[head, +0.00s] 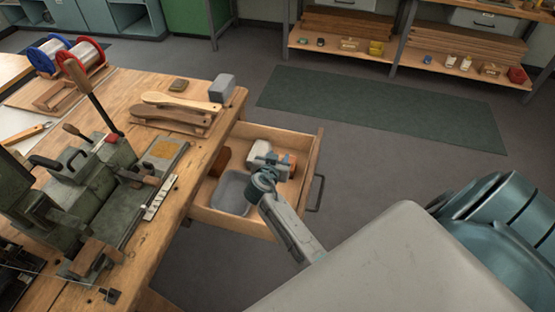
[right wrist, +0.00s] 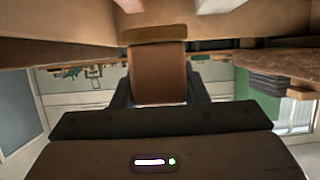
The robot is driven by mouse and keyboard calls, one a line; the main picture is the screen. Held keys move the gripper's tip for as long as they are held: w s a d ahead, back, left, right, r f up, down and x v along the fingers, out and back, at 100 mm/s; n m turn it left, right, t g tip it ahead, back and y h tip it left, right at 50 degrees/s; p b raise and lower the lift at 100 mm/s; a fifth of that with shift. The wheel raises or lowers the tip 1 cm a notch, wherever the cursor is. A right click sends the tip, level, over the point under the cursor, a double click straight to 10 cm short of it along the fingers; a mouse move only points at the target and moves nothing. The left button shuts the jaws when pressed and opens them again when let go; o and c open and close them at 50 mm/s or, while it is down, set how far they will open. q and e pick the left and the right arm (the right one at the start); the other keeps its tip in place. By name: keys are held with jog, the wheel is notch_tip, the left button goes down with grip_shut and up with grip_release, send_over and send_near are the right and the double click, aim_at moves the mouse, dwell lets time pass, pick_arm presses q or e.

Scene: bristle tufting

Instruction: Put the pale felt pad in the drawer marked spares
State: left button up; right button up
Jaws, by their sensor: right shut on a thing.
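The open drawer (head: 307,150) juts from the bench's right side; no mark on it is legible from here. My right gripper (head: 268,160) is over the drawer, near its middle. In the right wrist view it is shut on a brown block-like thing (right wrist: 158,78) with a tan band along its far end. I cannot tell for sure whether this is the pale felt pad. The head view hides the held thing behind the gripper. My left gripper is not in view.
In the drawer are a grey tray (head: 231,192), a reddish-brown block (head: 219,161) and an orange item (head: 291,161) near the gripper. Wooden brush handles (head: 172,115) and a grey block (head: 222,87) lie on the bench. A green machine (head: 85,190) stands left.

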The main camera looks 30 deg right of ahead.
notch_tip(320, 180, down, 2)
jog(key=shift+d, duration=0.1)
jog(key=shift+f, duration=0.3)
jog(key=shift+f+b, duration=0.3)
jog(key=shift+b, duration=0.3)
jog(key=shift+f, duration=0.1)
jog(key=o, duration=0.9)
jog(key=shift+o, duration=0.3)
